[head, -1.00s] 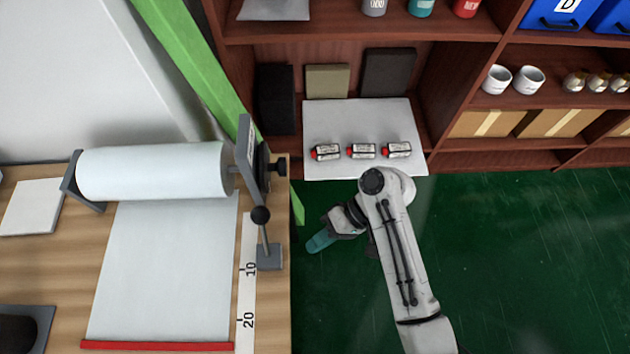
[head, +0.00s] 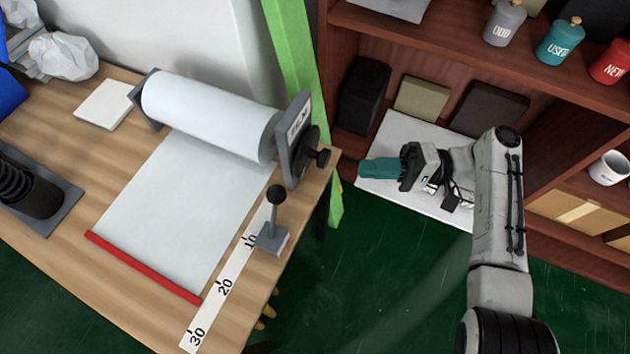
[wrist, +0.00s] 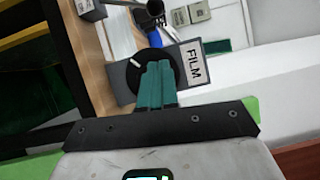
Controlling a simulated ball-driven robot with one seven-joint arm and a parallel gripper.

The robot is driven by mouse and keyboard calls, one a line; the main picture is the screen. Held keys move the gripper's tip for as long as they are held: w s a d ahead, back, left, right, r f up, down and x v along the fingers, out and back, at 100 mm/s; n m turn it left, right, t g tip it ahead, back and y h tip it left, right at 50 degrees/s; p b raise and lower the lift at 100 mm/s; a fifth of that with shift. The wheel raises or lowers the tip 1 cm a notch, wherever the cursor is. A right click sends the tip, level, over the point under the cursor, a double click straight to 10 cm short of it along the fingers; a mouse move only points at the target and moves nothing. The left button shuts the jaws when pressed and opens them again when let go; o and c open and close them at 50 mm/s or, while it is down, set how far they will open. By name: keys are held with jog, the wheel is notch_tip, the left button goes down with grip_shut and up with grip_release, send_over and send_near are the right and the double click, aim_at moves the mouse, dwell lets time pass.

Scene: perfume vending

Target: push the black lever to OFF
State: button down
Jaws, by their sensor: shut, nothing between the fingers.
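The lever (head: 273,213) has a black ball on a grey stem. It rises from a grey base (head: 272,241) at the right edge of the wooden desk, in front of the film roll. No OFF mark is readable. My gripper (head: 362,168), with teal fingers, is shut and empty. It is right of the roll stand, apart from the lever, pointing left over the white board. In the wrist view my fingers (wrist: 157,66) point toward the stand's black round knob (wrist: 138,74) beside the FILM plate (wrist: 191,62). I cannot make out the lever surely there.
The film roll (head: 210,116) and its stand plate (head: 294,140) stand behind the lever. A paper sheet (head: 180,210) and a number strip (head: 226,287) lie on the desk (head: 60,110). A green post (head: 290,60) and a shelf (head: 440,50) stand behind. Green floor (head: 400,270) is open between.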

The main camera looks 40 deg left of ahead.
aim_at(273, 215)
jog(key=shift+s, duration=0.1)
jog(key=s+d+p+x, duration=0.2)
jog(key=p+x, duration=0.3)
jog(key=x, duration=0.7)
jog(key=shift+s+a+r+p, duration=0.15)
jog(key=shift+s+a+p, duration=0.15)
jog(key=shift+a, duration=0.05)
jog(key=shift+a, duration=0.1)
